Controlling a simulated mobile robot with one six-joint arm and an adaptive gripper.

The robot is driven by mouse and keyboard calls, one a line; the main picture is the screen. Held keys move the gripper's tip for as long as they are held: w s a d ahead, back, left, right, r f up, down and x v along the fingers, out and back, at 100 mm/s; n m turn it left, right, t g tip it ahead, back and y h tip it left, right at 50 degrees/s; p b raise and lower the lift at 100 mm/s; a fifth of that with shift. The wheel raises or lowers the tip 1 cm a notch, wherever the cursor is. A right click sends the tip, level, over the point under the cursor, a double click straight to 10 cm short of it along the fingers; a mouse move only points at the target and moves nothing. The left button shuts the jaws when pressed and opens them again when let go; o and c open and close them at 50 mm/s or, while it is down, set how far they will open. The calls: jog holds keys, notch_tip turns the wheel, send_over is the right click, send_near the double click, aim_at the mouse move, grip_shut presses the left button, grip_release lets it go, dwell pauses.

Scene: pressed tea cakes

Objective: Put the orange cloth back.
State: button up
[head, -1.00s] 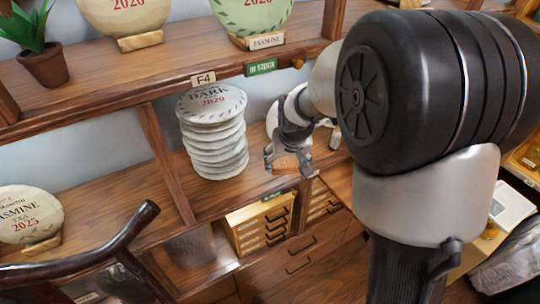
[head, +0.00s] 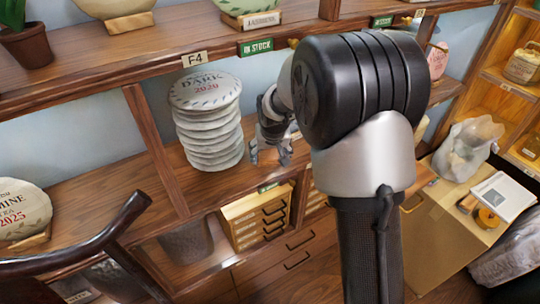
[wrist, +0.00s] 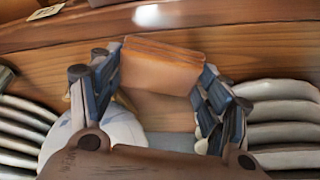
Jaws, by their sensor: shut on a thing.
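My gripper (head: 270,154) is in front of the middle shelf, just right of a tall stack of white round tea cakes (head: 208,130). In the wrist view my gripper (wrist: 160,75) is shut on a folded, block-like orange cloth (wrist: 160,65), held between the two fingers. In the head view the cloth is mostly hidden by the fingers and is hard to make out. Whether the cloth touches the shelf cannot be told.
The wrist view shows stacked pale discs at left (wrist: 22,130) and right (wrist: 280,125), and a pale round thing (wrist: 115,128) behind the left finger. A wooden drawer box (head: 258,218) is below the shelf. A crumpled pale bag (head: 468,147) and a tape roll (head: 487,217) are at right.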

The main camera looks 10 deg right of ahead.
jog(key=shift+r, duration=0.1)
jog(key=shift+f, duration=0.2)
jog(key=o, duration=0.9)
jog(key=shift+o, duration=0.2)
jog(key=shift+r, duration=0.1)
